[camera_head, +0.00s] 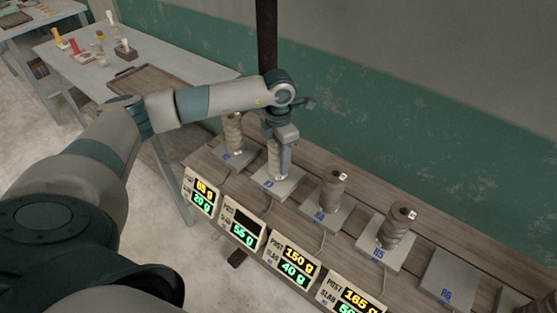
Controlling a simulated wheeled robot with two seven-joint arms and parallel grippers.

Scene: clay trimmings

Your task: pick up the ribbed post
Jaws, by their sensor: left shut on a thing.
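My left gripper (279,152) points down over a grey plate (290,189), the second visible one from the left. It is shut on a ribbed post (275,166), a light brown stacked-ring column. The post is upright, with its upper part hidden by the gripper. I cannot tell whether its foot touches the plate. Similar ribbed posts stand on neighbouring plates: one to the left (234,134), and two to the right, one nearer (330,190) and one on the plate marked R5 (396,230). My right gripper is not in view.
The plates sit on a wooden bench (205,162) along a green wall. Displays line its front; the second display (243,222) has a dark upper line and reads 55 g below. The R6 plate (449,279) is bare. A table (185,72) with a tray stands back left.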

